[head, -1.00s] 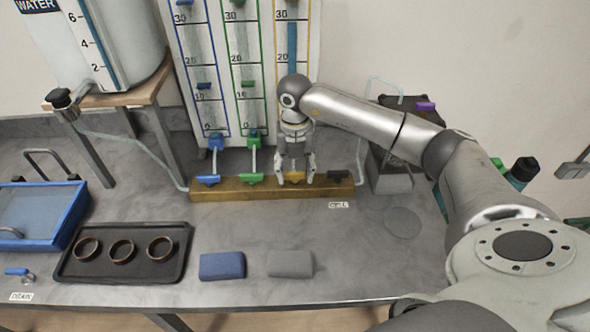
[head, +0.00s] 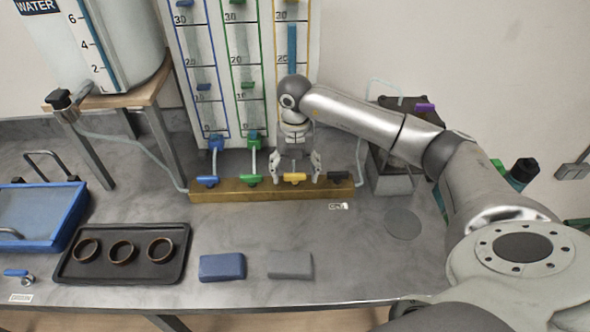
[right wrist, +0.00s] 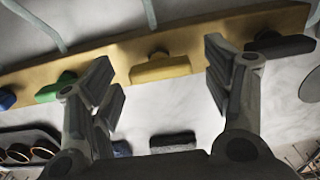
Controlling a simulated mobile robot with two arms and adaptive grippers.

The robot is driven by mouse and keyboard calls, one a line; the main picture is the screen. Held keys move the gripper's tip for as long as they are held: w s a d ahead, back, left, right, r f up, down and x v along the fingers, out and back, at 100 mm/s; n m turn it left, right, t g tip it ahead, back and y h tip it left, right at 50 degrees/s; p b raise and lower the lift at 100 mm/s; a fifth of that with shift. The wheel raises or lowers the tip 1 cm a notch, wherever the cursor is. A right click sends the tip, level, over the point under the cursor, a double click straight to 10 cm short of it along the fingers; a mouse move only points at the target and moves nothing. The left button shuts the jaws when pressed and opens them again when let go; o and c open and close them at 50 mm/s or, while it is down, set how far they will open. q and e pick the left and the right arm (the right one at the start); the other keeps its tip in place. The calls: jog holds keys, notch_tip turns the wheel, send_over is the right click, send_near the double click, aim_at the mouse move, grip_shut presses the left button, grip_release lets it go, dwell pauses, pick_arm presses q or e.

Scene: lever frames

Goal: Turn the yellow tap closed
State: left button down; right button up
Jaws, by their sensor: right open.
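The yellow tap (head: 294,178) sits on the brass manifold block (head: 225,193), between the green tap (head: 250,180) and the black tap (head: 339,176). Its handle lies along the block, left to right. My right gripper (head: 296,179) is open above the block, with one finger on each side of the yellow handle. In the right wrist view the yellow tap (right wrist: 160,68) shows between the open fingers (right wrist: 165,82), with a gap on both sides; I see no contact. My left gripper is not in view.
A blue tap (head: 207,181) is at the block's left end. Behind stands a panel of scaled tubes (head: 240,70). In front lie a blue sponge (head: 222,266), a grey block (head: 289,264) and a black tray (head: 120,270) with 3 rings. The bench between is clear.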

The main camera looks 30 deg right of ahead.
aim_at(295, 173)
notch_tip(295, 173, up, 12)
dwell(0.5)
dwell(0.3)
